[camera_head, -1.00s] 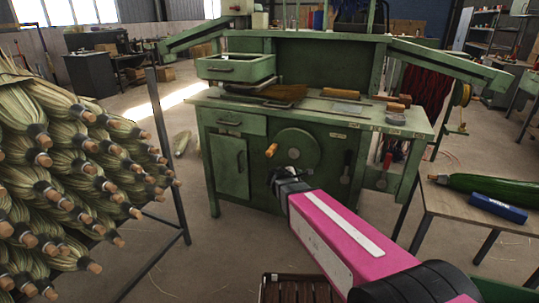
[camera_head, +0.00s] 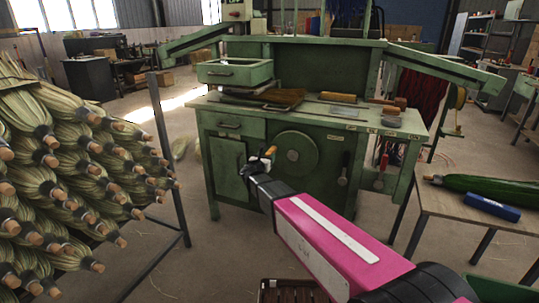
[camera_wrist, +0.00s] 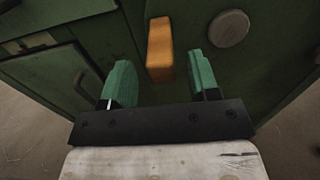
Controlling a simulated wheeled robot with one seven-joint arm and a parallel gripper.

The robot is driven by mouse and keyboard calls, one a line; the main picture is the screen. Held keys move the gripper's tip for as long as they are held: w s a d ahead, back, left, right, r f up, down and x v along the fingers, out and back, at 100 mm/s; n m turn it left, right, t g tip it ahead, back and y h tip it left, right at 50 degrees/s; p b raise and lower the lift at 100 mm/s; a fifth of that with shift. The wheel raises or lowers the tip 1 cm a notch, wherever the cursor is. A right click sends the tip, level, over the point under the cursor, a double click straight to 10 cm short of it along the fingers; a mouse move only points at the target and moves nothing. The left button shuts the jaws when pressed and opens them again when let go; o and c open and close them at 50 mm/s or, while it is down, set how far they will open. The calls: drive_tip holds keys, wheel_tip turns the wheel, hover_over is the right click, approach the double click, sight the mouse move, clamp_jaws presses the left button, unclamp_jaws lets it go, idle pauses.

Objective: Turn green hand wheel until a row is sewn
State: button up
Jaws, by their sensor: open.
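The green hand wheel (camera_head: 294,153) is a round disc on the front of the green machine, with an orange handle (camera_head: 270,152) at its left side. In the wrist view the orange handle (camera_wrist: 160,50) lies ahead of and between my two green fingertips, with the wheel's hub (camera_wrist: 229,28) to the right. My gripper (camera_wrist: 160,85) is open, with a gap on each side of the handle. In the head view my gripper (camera_head: 258,165) is at the handle, just left of the wheel, and partly covers it. I cannot tell how deep the handle sits between the fingers.
A rack of straw brooms (camera_head: 70,185) fills the left side. A wooden table (camera_head: 465,208) with a green bundle (camera_head: 485,188) and a blue box (camera_head: 492,207) stands at right. A cabinet door (camera_head: 228,167) with a handle is left of the wheel.

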sight(270, 152)
drive_tip(key=shift+x, duration=2.05)
clamp_jaws()
drive_tip(key=shift+f, duration=0.15)
